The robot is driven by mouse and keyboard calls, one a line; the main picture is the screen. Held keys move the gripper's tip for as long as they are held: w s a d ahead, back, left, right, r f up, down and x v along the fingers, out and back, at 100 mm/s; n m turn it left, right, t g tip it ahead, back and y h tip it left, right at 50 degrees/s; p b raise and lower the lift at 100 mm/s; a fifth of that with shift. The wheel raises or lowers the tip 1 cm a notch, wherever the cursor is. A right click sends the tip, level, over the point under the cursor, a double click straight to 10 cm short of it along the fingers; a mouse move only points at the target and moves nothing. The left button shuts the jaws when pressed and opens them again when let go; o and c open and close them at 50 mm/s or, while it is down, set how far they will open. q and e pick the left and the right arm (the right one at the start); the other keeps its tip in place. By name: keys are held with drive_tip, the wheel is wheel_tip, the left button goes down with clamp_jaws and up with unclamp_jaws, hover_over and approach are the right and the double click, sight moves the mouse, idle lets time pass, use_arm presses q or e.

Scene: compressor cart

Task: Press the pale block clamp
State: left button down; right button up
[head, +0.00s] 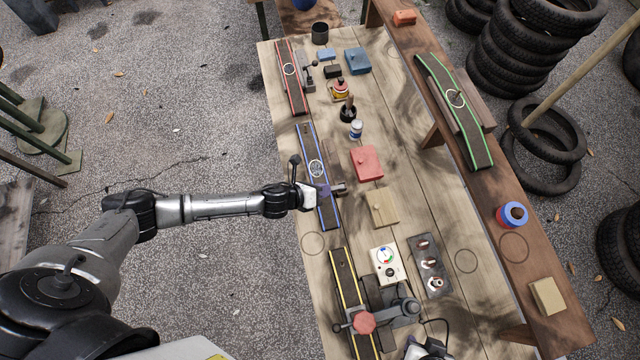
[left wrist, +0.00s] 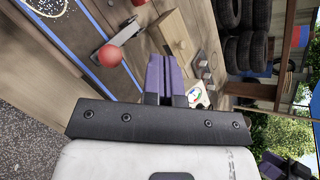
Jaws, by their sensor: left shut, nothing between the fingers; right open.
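A tan pale block (head: 382,207) sits on the wooden table, right of my left gripper; it also shows in the left wrist view (left wrist: 172,34). A grey lever clamp (head: 338,188) lies between gripper and block, partly hidden in the head view. In the left wrist view the clamp's lever (left wrist: 126,32) ends in a red ball (left wrist: 110,55), apart from my fingers. My left gripper (head: 324,190) has purple fingers, shut and empty, beside the clamp (left wrist: 164,78). My right gripper shows partly at the bottom edge (head: 428,349), and at the lower right of the wrist view (left wrist: 288,166).
A blue-edged track (head: 308,140) runs under my left gripper. A red block (head: 367,162) lies beyond the pale block. A white dial panel (head: 386,264), switch plate (head: 430,264) and red-knobbed device (head: 364,323) stand nearer. A second tan block (head: 548,297) lies on the right plank.

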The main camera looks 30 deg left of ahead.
use_arm(q)
drive_tip(key=d+r+v, duration=0.1)
drive_tip(key=v, duration=0.9)
drive_tip(key=shift+r, duration=0.2)
use_arm(e)
drive_tip(key=shift+d+r, duration=0.2)
drive_tip(key=shift+r, duration=0.15)
use_arm(q)
drive_tip(key=shift+a, duration=0.1)
use_arm(e)
drive_tip(key=shift+a, duration=0.1)
